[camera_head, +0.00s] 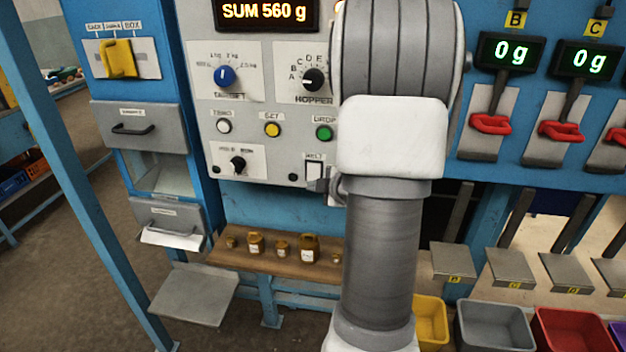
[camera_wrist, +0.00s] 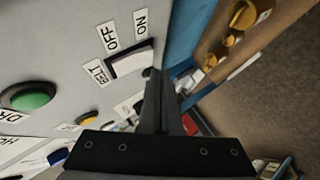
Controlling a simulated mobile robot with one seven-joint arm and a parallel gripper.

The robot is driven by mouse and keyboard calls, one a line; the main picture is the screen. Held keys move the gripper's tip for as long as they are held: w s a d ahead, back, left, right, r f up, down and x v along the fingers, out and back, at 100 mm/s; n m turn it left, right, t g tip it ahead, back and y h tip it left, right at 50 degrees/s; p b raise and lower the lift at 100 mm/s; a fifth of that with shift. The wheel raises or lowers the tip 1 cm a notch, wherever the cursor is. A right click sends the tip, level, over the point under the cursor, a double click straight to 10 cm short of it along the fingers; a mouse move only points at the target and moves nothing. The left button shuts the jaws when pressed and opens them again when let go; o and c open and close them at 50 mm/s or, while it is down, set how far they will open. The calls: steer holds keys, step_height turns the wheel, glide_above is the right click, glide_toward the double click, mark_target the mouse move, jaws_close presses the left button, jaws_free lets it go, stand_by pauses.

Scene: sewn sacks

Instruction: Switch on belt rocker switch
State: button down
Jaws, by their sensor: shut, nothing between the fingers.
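The belt rocker switch (camera_head: 314,171) is a white rocker in a dark frame at the lower right of the grey control panel (camera_head: 207,130). In the wrist view the rocker (camera_wrist: 131,62) sits beside labels reading BELT, OFF and ON. My gripper (camera_head: 322,186) is shut and empty, close to the switch's lower edge. In the wrist view my gripper's fingertips (camera_wrist: 153,76) are near the ON end of the switch. I cannot tell whether they touch it. My arm hides the panel to the right. The rocker's tilt is too small to read surely.
A green DROP button (camera_head: 323,133), a yellow SET button (camera_head: 272,130) and a black hopper knob (camera_head: 314,79) lie above the switch. Below is a wooden shelf (camera_head: 225,258) with several brass weights. Red-handled levers (camera_head: 490,125) stand to the right of my arm.

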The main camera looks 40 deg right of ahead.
steer(key=shift+d, duration=0.1)
stand_by(0.6)
steer(key=shift+w+d, duration=0.25)
steer(key=shift+w, duration=0.05)
steer(key=shift+w+d+f, duration=0.1)
steer(key=shift+w+d, duration=0.1)
steer(key=shift+d, duration=0.05)
stand_by(0.7)
steer(key=shift+s+a, duration=0.5)
steer(key=shift+a, duration=0.1)
steer(key=shift+s+a+r+b, duration=0.2)
steer(key=shift+s+a+b, duration=0.05)
steer(key=shift+s+a, duration=0.65)
steer(key=shift+s+a+r+b, duration=0.25)
steer(key=shift+s+a, duration=0.45)
steer(key=shift+a, duration=0.25)
